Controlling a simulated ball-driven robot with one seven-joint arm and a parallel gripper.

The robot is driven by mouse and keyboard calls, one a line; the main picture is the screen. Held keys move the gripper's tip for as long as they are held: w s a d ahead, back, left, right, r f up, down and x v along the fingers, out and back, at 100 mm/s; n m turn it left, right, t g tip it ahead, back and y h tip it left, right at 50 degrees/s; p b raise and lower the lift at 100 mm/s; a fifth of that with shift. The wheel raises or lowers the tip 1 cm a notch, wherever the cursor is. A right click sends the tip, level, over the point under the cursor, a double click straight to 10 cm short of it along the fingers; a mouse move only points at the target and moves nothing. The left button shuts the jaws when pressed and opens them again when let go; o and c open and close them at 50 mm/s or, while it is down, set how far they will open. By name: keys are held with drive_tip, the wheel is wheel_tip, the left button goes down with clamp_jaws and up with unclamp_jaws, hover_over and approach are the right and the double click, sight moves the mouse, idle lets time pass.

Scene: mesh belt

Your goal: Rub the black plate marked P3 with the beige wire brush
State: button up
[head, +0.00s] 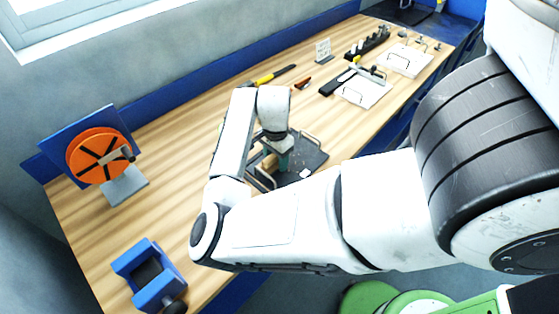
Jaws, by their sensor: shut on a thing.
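The black plate (311,158) lies flat on the wooden bench near the picture's middle, with light handles at its edges. A small white tag sits at its front; its lettering is too small to read. My gripper (283,161) points down over the plate's left part, shut on a small beige piece (268,162) that looks like the wire brush. My wrist and arm hide most of the brush, and I cannot tell whether its bristles touch the plate.
An orange reel (97,155) stands at the left and a blue vise (149,274) at the front left. A yellow-handled tool (268,76) lies behind the plate. White plates (362,92) with handles lie at the back right. The bench (185,125) is clear between reel and plate.

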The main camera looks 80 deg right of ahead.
sight(298, 147)
drive_tip(key=shift+s+d+r, duration=0.1)
drive_tip(key=shift+s+d, duration=0.35)
drive_tip(key=shift+d, duration=0.35)
drive_tip(key=shift+s+d, duration=0.4)
drive_tip(key=shift+d, duration=0.4)
drive_tip(key=shift+s+d+f, duration=0.1)
drive_tip(key=shift+s+d, duration=0.4)
drive_tip(key=shift+d, duration=0.25)
drive_tip(key=shift+s+d+f, duration=0.1)
drive_tip(key=shift+s+d, duration=0.4)
drive_tip(key=shift+d, duration=0.25)
drive_tip(key=shift+s+d+r, duration=0.1)
drive_tip(key=shift+s+d, duration=0.35)
drive_tip(key=shift+d, duration=0.25)
drive_tip(key=shift+s+d, duration=0.4)
drive_tip(key=shift+d, duration=0.25)
drive_tip(key=shift+r, duration=0.1)
drive_tip(key=shift+s+d+r, duration=0.1)
drive_tip(key=shift+d+r, duration=0.05)
drive_tip(key=shift+r, duration=1.25)
drive_tip(key=shift+s+d+r, duration=0.1)
drive_tip(key=shift+r, duration=1.3)
drive_tip(key=shift+w+a+r, duration=0.1)
drive_tip(key=shift+w+r, duration=0.05)
drive_tip(key=shift+r, duration=0.05)
drive_tip(key=shift+r, duration=0.1)
drive_tip(key=shift+w+r, duration=0.1)
drive_tip(key=shift+r, duration=1.25)
